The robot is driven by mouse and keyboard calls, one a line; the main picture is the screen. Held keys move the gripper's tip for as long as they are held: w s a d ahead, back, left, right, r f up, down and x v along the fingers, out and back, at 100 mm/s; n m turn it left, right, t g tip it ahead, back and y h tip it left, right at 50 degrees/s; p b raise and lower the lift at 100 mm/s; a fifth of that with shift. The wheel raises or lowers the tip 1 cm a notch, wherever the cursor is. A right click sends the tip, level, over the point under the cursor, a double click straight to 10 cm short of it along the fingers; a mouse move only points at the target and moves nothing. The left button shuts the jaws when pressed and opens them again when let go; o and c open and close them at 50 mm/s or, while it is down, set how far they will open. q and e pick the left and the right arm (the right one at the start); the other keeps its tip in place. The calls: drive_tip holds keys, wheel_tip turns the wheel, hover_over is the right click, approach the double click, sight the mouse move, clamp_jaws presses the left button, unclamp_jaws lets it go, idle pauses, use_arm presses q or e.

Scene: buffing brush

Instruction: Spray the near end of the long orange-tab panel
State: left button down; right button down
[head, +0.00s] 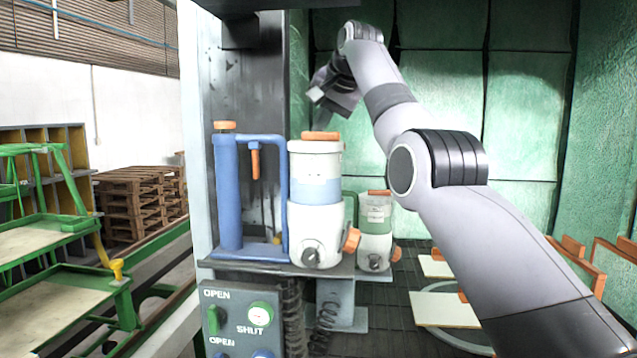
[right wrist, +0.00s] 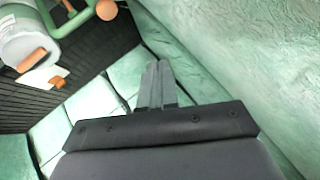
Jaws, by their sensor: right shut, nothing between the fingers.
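White panels with orange tabs lie low in the booth in the head view: one nearer panel (head: 445,311) and a smaller one (head: 437,267) behind it. More orange-tabbed panels (head: 610,262) stand at the right edge; I cannot tell which is the long one. My right gripper (head: 318,95) is up at the back left, above and behind the canisters, partly turned away. In the right wrist view its fingers (right wrist: 155,85) are together and empty, apart from any panel. A pale panel with orange tabs (right wrist: 43,76) shows at the upper left there. My left gripper is out of view.
A white-and-blue canister (head: 317,190) with a blue frame (head: 227,195) stands on the shelf. A control box (head: 240,318) is below. Green padded walls (head: 520,120) enclose the booth. My right arm crosses the middle.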

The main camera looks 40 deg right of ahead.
drive_tip(key=shift+f, duration=1.85)
wheel_tip(320, 180, down, 4)
drive_tip(key=shift+b, duration=0.8)
drive_tip(key=shift+f+b, duration=0.35)
drive_tip(key=shift+f, duration=0.15)
drive_tip(key=shift+f+b, duration=0.3)
drive_tip(key=shift+f, duration=0.1)
drive_tip(key=shift+f+b, duration=0.35)
drive_tip(key=shift+f, duration=0.2)
idle(3.7)
